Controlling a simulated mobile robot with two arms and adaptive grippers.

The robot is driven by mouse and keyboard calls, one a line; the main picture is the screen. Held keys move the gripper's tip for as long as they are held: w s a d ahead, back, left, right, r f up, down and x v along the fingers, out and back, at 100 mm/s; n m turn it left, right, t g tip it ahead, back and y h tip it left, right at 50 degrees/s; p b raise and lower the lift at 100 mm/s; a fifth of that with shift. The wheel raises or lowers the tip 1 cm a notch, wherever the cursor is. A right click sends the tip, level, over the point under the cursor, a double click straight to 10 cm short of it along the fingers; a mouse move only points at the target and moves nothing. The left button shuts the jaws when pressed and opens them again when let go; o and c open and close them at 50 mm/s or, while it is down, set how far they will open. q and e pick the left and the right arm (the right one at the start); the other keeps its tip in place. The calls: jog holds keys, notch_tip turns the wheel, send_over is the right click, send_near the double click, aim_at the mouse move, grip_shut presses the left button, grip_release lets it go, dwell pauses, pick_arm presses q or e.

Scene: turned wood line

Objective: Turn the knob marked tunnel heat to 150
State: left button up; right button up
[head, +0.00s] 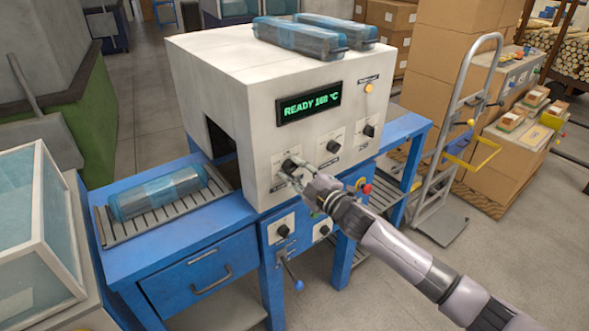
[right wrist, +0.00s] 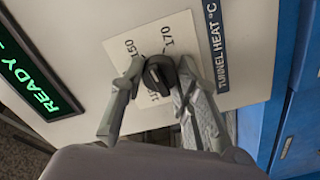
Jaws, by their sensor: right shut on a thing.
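The tunnel heat knob (right wrist: 160,76) is a dark knob on a white scale plate, beside a blue label (right wrist: 215,45) reading TUNNEL HEAT °C. The numbers 150 and 170 show on the plate; another number is partly hidden. I cannot tell exactly where the pointer stands. My right gripper (right wrist: 158,84) is shut on the knob, one finger on each side; in the head view it (head: 289,169) reaches the front panel from the right. The green display (head: 309,103) reads READY and what looks like 160 °C. My left gripper is not in view.
More knobs sit on the panel (head: 370,130) and below it (head: 283,231), near a red button (head: 367,188). A wrapped blue pack (head: 158,193) lies on the rollers at left; others lie on top of the machine (head: 205,60). A hand truck (head: 458,130) stands at right.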

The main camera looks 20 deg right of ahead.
jog(key=shift+n, duration=2.2)
jog(key=o, duration=1.2)
jog(key=shift+c, duration=0.2)
jog(key=v, duration=1.2)
